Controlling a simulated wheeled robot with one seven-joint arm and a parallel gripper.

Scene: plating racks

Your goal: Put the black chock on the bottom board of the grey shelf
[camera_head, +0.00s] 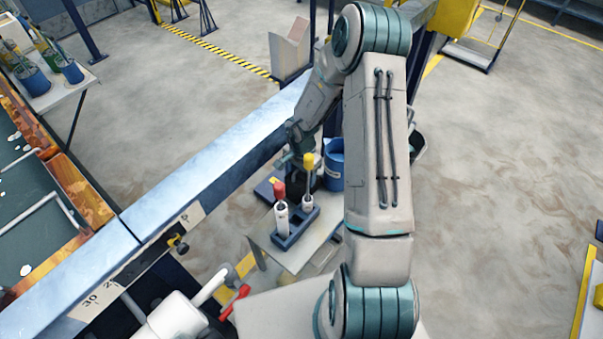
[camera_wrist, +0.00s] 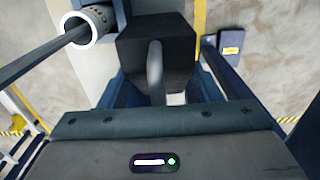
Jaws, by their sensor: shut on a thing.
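The black chock (camera_wrist: 180,45) is a dark block with a grey curved handle, at the upper middle of the wrist view. My gripper (camera_wrist: 157,88) is shut on it; the handle stands up in front of the block between the dark jaws. In the head view my gripper (camera_head: 302,158) hangs behind the yellow-topped tool, at the far side of a small light-grey stand (camera_head: 275,246). The chock is mostly hidden there, a dark patch below the wrist. I cannot tell for sure which surface is the grey shelf's bottom board; a lower surface shows partly under the stand.
A blue holder (camera_head: 297,235) with red- and yellow-topped tools stands on the stand, close to my gripper. A blue bin (camera_head: 336,170) is just right of it. A long metal rail (camera_head: 200,185) runs along the left. Open floor (camera_head: 500,180) lies to the right.

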